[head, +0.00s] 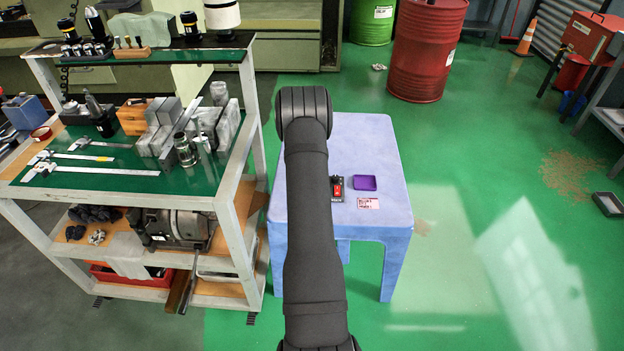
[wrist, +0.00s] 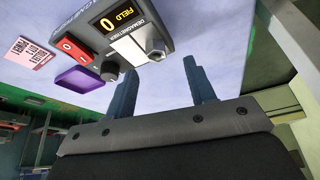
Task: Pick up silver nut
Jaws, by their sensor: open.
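The silver nut (wrist: 157,49) sits on the pale top plate of a grey demagnetizer (wrist: 110,24) in the wrist view. In the head view the demagnetizer (head: 337,189) shows beside my arm on a blue table (head: 385,150); I cannot make out the nut there. My gripper (wrist: 160,67) is open, with its two dark fingers apart and nothing visible between them. In the wrist picture the fingertips appear just below the nut; I cannot tell the exact distance. My arm hides the gripper in the head view.
A purple tray (head: 365,183) and a pink card (head: 368,203) lie right of the demagnetizer. The tray (wrist: 82,80) is also in the wrist view. A tooling cart (head: 250,140) stands left of the table. Much of the table's far part is bare.

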